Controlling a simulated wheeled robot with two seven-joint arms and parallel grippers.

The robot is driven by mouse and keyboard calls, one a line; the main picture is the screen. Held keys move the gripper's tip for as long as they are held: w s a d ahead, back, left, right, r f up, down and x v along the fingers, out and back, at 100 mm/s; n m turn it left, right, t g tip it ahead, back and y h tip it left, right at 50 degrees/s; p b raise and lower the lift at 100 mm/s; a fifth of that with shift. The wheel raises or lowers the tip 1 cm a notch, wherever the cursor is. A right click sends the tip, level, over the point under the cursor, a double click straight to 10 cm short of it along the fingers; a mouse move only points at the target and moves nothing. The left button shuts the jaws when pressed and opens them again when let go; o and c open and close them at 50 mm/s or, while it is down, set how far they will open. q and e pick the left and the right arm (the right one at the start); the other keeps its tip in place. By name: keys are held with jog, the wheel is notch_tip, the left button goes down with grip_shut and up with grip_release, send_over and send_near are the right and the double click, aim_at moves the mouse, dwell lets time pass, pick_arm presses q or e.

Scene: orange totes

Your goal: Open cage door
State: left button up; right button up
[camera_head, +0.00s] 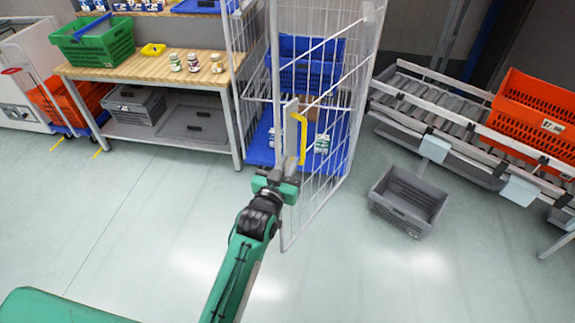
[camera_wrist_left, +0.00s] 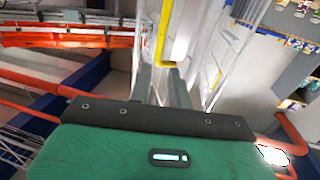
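The wire cage (camera_head: 246,95) stands upright in the head view, with blue shelves inside. Its door (camera_head: 325,165) is a white wire panel that appears swung out towards me, its free edge on the left reaching nearest to me. A yellow handle (camera_head: 303,134) is on the door near that edge. My left gripper (camera_head: 291,160) is at the door's free edge, just below the handle. In the left wrist view, the yellow handle (camera_wrist_left: 161,36) is ahead of the two fingers (camera_wrist_left: 161,86), which are apart with a gap between. I cannot tell whether they touch the door. My right gripper is not in view.
A wooden workbench (camera_head: 150,66) with a green tote (camera_head: 95,42) is on the left. A roller conveyor (camera_head: 430,100) with an orange tote (camera_head: 535,110) is on the right. A grey tote (camera_head: 408,199) lies on the floor right of the door. Floor in front is clear.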

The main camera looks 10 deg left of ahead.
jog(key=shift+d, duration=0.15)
